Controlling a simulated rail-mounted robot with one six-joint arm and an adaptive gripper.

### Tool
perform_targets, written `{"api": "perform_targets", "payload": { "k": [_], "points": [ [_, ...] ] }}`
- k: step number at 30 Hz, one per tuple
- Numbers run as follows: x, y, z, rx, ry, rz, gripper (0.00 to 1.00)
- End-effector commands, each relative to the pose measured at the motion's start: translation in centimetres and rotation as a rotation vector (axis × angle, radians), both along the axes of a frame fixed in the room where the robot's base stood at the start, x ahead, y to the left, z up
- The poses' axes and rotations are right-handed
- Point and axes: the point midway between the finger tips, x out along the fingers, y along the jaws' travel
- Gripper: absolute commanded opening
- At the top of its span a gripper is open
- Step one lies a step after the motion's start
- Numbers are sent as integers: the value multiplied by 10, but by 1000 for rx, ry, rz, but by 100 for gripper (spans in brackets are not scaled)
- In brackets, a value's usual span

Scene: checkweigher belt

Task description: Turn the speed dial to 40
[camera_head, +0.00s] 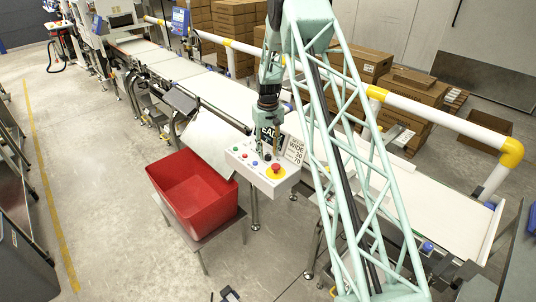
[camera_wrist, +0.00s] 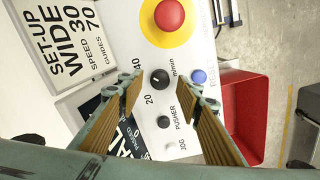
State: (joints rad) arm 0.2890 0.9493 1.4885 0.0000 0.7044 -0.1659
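The speed dial (camera_wrist: 160,79) is a round black knob on a white control panel (camera_head: 245,171). In the wrist view "20" and "40" are printed beside it, with "m/min" on its other side. A small light mark shows on the knob, but I cannot tell exactly which value it points to. My gripper (camera_wrist: 160,83) is open, its two ribbed fingers on either side of the dial and apart from it in the picture. I cannot tell how far above the knob they are. In the head view my gripper (camera_head: 268,132) hangs over the panel's back edge.
A set-up sign (camera_wrist: 62,45) reads speed 30, guides 70. A red bin (camera_head: 190,190) stands left of the panel.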

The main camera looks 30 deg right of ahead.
Motion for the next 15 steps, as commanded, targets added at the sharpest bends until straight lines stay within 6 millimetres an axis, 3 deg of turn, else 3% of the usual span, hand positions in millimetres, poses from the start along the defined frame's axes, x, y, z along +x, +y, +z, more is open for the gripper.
{"api": "perform_targets", "payload": {
  "k": [15],
  "points": [
    [1, 0, 71, 0, -3, 0, 32]
  ]
}}
